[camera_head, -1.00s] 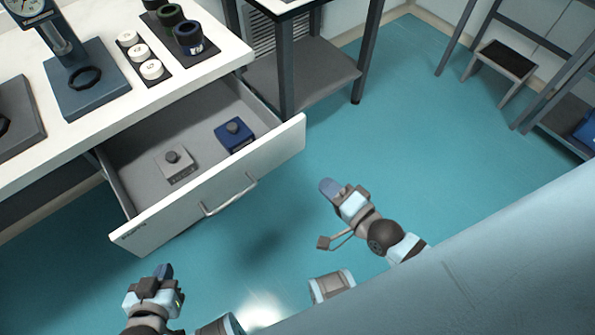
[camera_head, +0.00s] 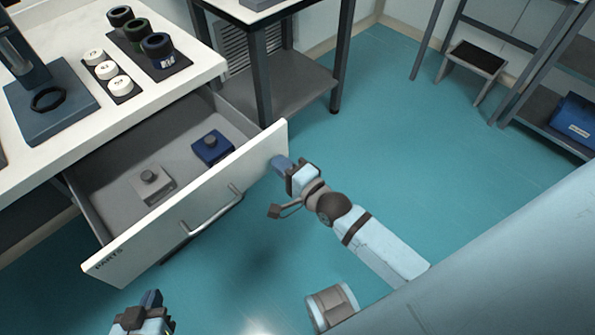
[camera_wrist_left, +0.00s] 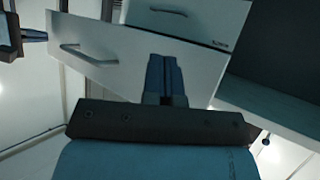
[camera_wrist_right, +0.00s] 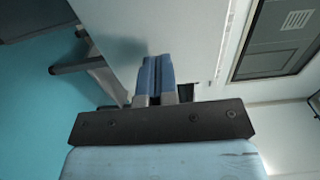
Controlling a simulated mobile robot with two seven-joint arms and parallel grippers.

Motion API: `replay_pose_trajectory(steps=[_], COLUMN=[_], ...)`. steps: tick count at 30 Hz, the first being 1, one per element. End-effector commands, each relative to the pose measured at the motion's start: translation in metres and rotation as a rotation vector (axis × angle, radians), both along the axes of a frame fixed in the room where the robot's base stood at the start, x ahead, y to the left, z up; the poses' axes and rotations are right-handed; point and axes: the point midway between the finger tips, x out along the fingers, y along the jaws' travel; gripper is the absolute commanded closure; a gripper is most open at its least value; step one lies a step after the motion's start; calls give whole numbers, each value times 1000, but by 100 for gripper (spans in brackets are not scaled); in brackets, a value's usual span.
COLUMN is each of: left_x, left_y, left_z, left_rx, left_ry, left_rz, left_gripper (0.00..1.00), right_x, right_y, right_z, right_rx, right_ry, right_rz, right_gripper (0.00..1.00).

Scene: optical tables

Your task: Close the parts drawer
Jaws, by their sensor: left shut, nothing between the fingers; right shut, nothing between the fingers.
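The parts drawer (camera_head: 165,232) stands pulled out of the white bench, its white front marked "PARTS" at the left end. Its bar handle (camera_head: 213,211) also shows in the left wrist view (camera_wrist_left: 88,55). My right gripper (camera_head: 279,163) is shut and empty at the right end of the drawer front; contact cannot be told. In the right wrist view its fingers (camera_wrist_right: 157,76) point at the white front (camera_wrist_right: 185,35). My left gripper (camera_head: 151,297) is shut and empty, low in front of the drawer's left part; its fingers (camera_wrist_left: 163,76) face the front panel.
Inside the drawer lie a grey block (camera_head: 150,184) and a blue block (camera_head: 212,147), each with a knob. Several rings and white pieces stand on the bench top (camera_head: 120,112). A dark-legged table (camera_head: 290,84) stands beside the drawer.

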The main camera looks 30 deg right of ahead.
Motion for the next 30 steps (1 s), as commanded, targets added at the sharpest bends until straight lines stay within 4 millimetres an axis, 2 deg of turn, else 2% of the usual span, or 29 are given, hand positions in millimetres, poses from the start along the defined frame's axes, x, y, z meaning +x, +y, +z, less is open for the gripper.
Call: replay_pose_trajectory(steps=[6, 22, 26, 30], left_x=[1, 1, 1, 0], left_y=[0, 0, 0, 0], left_z=[1, 4, 3, 2], left_rx=[-3, -5, 0, 4], left_ry=[-7, -10, -4, 2], left_rz=[-1, -2, -2, -3], left_gripper=[100, 100, 100, 100], right_x=[16, 23, 37, 65], right_y=[5, 7, 11, 18], right_z=[0, 0, 1, 1], right_rx=[0, 0, -1, 0], right_ry=[0, 1, 0, -2], right_rz=[0, -1, -1, -1], right_gripper=[100, 100, 100, 100])
